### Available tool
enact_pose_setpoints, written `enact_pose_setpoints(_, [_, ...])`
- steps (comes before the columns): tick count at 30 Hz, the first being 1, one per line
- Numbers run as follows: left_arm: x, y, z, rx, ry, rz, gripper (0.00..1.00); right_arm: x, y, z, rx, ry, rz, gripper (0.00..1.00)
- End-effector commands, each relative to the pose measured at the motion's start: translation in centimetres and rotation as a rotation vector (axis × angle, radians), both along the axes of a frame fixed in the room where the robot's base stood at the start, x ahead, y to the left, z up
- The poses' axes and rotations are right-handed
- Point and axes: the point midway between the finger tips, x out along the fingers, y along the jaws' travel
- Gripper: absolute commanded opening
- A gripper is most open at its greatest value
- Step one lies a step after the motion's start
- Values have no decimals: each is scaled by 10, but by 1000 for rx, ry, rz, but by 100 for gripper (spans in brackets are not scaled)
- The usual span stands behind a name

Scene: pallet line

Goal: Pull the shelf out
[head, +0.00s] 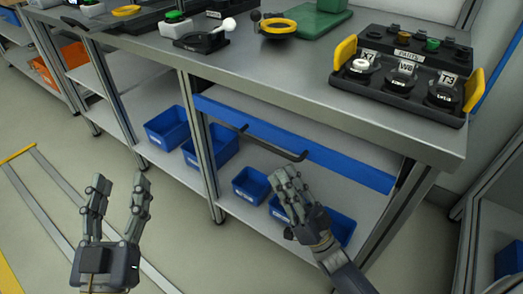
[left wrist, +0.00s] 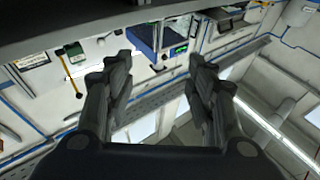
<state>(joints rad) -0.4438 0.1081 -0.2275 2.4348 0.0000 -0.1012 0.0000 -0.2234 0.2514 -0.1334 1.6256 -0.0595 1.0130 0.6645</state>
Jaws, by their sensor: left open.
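The shelf shows as a long blue front (head: 345,168) under the grey worktop in the head view. A black bar handle (head: 270,143) stands out from it. My right gripper (head: 285,176) is just below the right end of the handle in the picture, with a small gap between them. Its fingers look close together, and I cannot tell whether they are open or shut. My left gripper (head: 118,184) is open and empty, over the floor left of the bench. Its spread fingers (left wrist: 157,75) also show in the left wrist view.
Several blue bins, one of them here (head: 250,185), stand on the lower shelf. The worktop (head: 270,70) carries a black parts rack (head: 405,60) at the right and a yellow ring (head: 279,26). Bench legs (head: 200,150) stand near the handle.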

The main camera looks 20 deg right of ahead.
Motion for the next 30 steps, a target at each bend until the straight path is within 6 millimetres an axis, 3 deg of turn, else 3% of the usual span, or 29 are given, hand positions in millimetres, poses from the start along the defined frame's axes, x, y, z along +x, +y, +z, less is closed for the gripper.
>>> enact_pose_setpoints(12, [-4, -1, 12, -17, -64, -4, 50, 49, 25, 52, 2, -1, -1, 18])
enact_pose_setpoints(26, [-5, -1, 17, -25, -91, -6, 50, 60, 30, 64, 0, 2, -2, 18])
enact_pose_setpoints(30, [-5, -1, 17, -24, -91, -6, 50, 60, 30, 64, 0, 2, -2, 0])
